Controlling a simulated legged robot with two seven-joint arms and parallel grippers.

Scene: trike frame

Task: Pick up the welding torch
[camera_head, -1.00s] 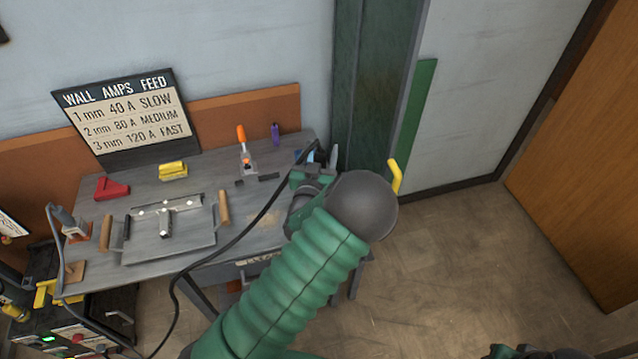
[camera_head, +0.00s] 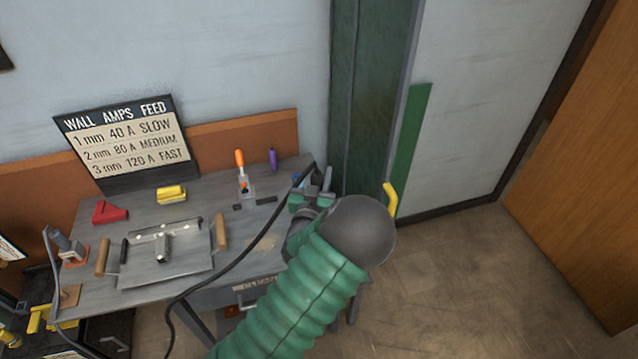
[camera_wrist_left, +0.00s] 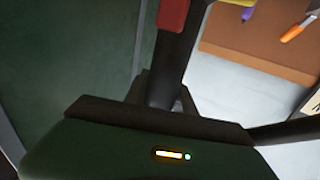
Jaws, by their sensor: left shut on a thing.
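The welding torch, a black handle (camera_wrist_left: 182,55) with a red part, shows in the left wrist view, rising from between the dark fingers. My left gripper (camera_head: 316,187) is shut on it, at the right end of the workbench beside the green post. In the head view my own wrist and green sleeve hide most of the torch. A black cable (camera_head: 228,268) runs from the grip area down across the bench's front edge. I cannot tell whether the torch touches anything below. My right gripper is not in view.
The workbench (camera_head: 200,206) holds a metal plate with wooden handles (camera_head: 165,254), a red block (camera_head: 109,212), a yellow block (camera_head: 171,194), an orange-handled tool (camera_head: 241,170) and a purple item (camera_head: 273,158). A yellow hook (camera_head: 390,199) is right of my wrist. The floor at right is clear.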

